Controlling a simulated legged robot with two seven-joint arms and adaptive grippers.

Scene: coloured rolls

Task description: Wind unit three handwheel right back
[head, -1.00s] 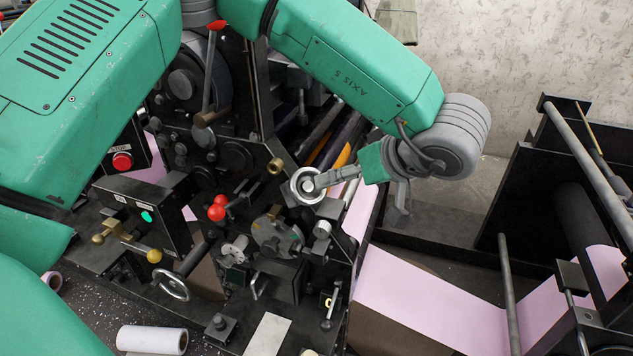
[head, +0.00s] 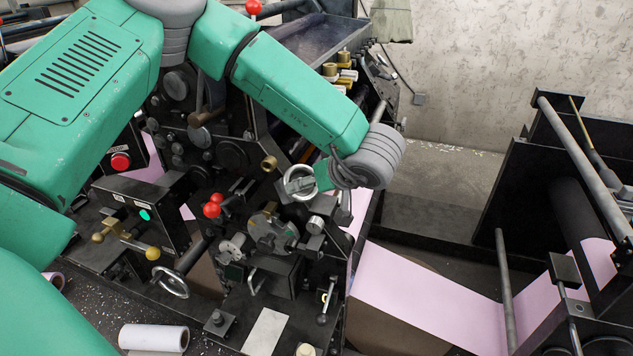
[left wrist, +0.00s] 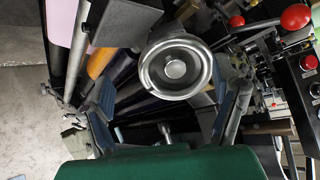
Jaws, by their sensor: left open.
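A small pale metal handwheel (head: 297,184) sits on the dark side plate of the press in the head view. In the left wrist view the handwheel (left wrist: 160,60) faces the camera as a round grey rim with a hub. My left gripper (left wrist: 168,92) is open, with one dark finger on each side of the wheel's lower part. I cannot tell whether the fingers touch it. In the head view my left wrist overlaps the wheel's right edge, and the fingertips are mostly hidden. My right gripper is in neither view.
Red ball knobs (head: 212,209) stand left of and below the handwheel. A second, spoked handwheel (head: 172,284) is lower left. A pink web (head: 425,298) runs to the right. A white roll (head: 153,338) lies at the front left.

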